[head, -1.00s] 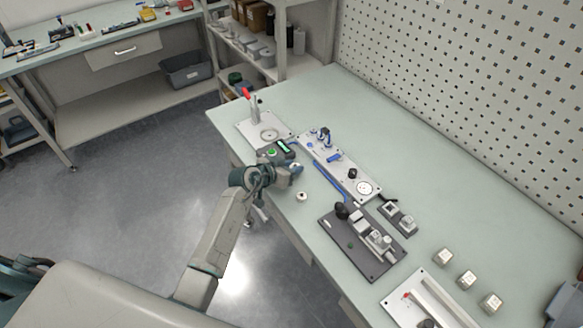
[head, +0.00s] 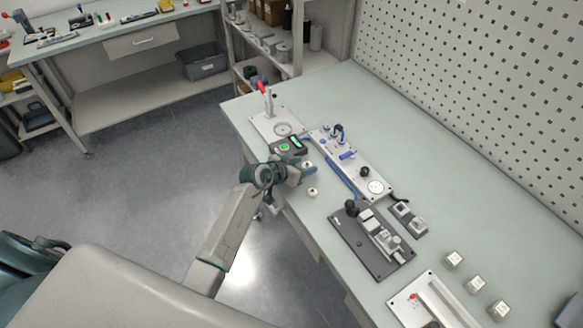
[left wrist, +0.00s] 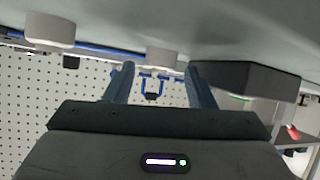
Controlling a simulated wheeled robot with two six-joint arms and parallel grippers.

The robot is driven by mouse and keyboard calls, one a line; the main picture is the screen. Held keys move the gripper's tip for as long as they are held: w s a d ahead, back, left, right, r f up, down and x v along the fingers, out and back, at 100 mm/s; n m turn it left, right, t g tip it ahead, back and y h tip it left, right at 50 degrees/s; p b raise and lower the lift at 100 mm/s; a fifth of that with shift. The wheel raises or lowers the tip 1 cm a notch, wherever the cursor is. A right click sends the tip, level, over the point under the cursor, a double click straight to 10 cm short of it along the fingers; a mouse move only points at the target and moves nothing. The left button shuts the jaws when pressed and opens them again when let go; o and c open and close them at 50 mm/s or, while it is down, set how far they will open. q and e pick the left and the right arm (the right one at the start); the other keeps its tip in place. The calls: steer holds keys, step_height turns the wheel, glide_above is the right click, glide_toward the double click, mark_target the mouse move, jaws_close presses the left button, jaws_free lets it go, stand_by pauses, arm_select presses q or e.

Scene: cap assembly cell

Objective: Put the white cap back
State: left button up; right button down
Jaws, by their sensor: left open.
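A small white round piece with a dark centre (head: 312,192) sits on the bench near its front edge. The left wrist view, which is upside down, shows two white round pieces on the bench top: one at the left (left wrist: 50,32) and one straight ahead (left wrist: 163,57). My left gripper (head: 303,170) is low at the bench's front edge, next to the dark device with a green display (head: 289,146). In the wrist view its fingers (left wrist: 159,72) are apart, with the white piece ahead showing between their tips. I cannot tell how deep it sits between them. My right gripper is not in view.
The dark device also shows close beside the fingers in the wrist view (left wrist: 245,78). A plate with a red-handled clamp (head: 270,122), a light plate with blue parts (head: 352,170) and a dark fixture plate (head: 365,250) stand around. The bench's back is clear.

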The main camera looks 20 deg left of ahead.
arm_select(q)
steer(key=b+v, duration=0.1)
steer(key=v, duration=1)
steer(key=shift+s, duration=0.25)
steer(key=shift+r, duration=0.1)
